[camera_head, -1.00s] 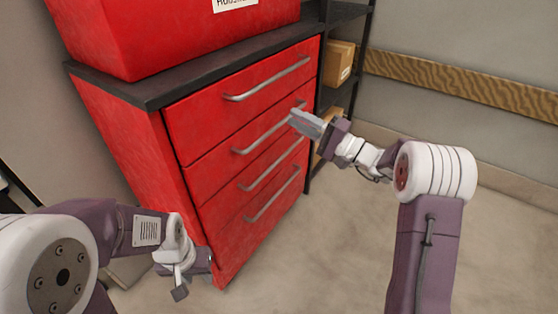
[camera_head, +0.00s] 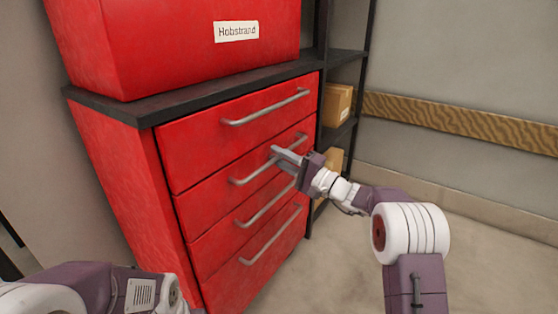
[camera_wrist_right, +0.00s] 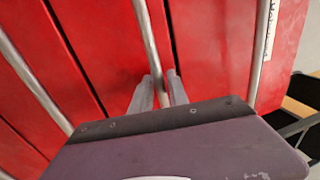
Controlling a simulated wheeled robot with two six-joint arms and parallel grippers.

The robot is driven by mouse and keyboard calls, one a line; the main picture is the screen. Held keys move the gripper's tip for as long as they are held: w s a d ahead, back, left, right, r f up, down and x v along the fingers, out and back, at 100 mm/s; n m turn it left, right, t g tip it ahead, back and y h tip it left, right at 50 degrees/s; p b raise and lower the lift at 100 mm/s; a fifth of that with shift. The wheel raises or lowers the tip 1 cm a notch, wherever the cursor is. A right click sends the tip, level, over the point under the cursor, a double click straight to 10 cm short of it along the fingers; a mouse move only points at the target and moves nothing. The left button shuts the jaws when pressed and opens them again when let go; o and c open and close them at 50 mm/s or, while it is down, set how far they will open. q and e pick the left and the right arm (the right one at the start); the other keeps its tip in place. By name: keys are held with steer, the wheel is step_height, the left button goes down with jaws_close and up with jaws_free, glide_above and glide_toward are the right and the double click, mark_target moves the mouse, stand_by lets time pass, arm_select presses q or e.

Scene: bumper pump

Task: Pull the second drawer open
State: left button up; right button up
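The red cabinet (camera_head: 132,185) has several drawers stacked below a dark top, each with a metal bar handle. The second drawer (camera_head: 205,203) from the top looks shut or nearly so. My right gripper (camera_head: 283,157) is at the right part of the second drawer's handle (camera_head: 247,177). In the right wrist view, the fingers (camera_wrist_right: 161,88) straddle this handle (camera_wrist_right: 152,45), one on each side. The gap is narrow, and I cannot tell whether they grip it. My left arm shows at the lower left; its gripper is out of view.
A red box (camera_head: 190,50) labelled "Hobstrand" stands on the cabinet. The top drawer (camera_head: 235,135) is shut. A dark shelf with cardboard boxes (camera_head: 337,105) stands right of the cabinet. The floor (camera_head: 320,270) in front is clear.

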jaws_close()
stand_by(1.4)
